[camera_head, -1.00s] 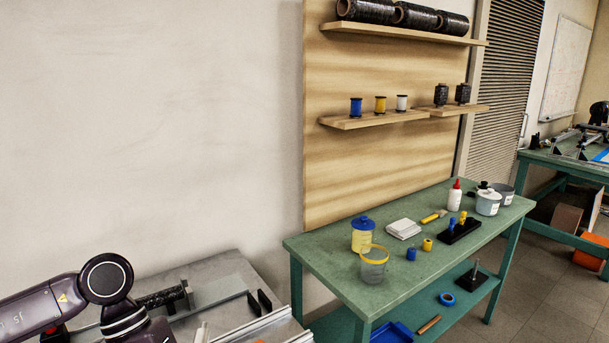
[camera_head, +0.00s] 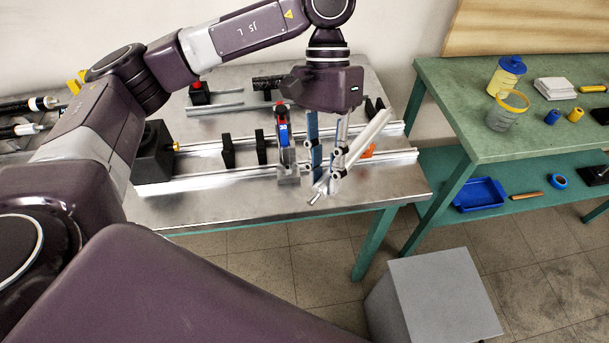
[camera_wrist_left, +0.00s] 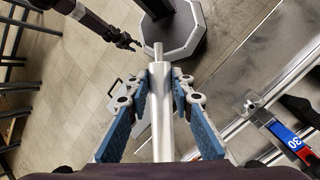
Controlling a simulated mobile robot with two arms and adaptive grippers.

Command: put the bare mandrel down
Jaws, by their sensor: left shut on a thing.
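The bare mandrel (camera_head: 368,138) is a plain silvery tube. My left gripper (camera_head: 325,182) is shut on it and holds it tilted above the front rail of the metal bench. In the left wrist view the mandrel (camera_wrist_left: 160,95) runs between the two blue-padded fingers of the left gripper (camera_wrist_left: 160,80), its narrower end pointing away. Part of the mandrel is hidden by the fingers in the head view. My right gripper (camera_wrist_left: 128,43) shows small and dark at the upper left of the left wrist view; its jaws are too small to read.
The metal bench (camera_head: 240,208) carries long rails (camera_head: 220,182), black upright supports (camera_head: 228,152), a black drive box (camera_head: 153,155) and a red-and-blue gauge (camera_head: 283,128). A grey box (camera_head: 445,290) stands on the floor. A green table (camera_head: 440,95) stands to the right.

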